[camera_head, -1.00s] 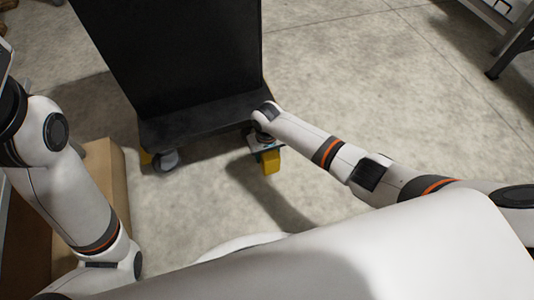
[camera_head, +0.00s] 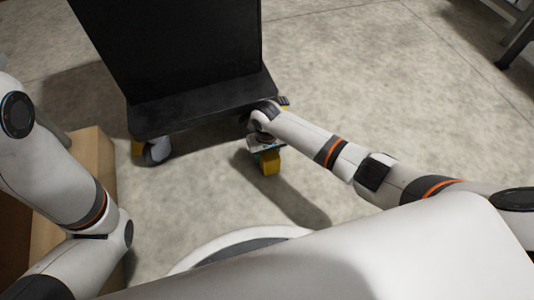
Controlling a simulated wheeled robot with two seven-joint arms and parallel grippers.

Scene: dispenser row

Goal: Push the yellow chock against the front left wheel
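A yellow chock (camera_head: 270,162) is just below my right gripper (camera_head: 264,146), in front of the cart's right near corner. The gripper's fingers are small and partly hidden by the wrist, so I cannot tell whether they grip the chock or only touch it. A grey caster wheel (camera_head: 157,150) shows under the cart's left near corner. The wheel at the right near corner is mostly hidden behind my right wrist. My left gripper is out of view.
The black cart (camera_head: 200,113) stands upright beyond my grippers. A cardboard box (camera_head: 96,155) is at the left, beside my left arm. A dark metal frame leg (camera_head: 515,45) is at the upper right. The concrete floor right of centre is clear.

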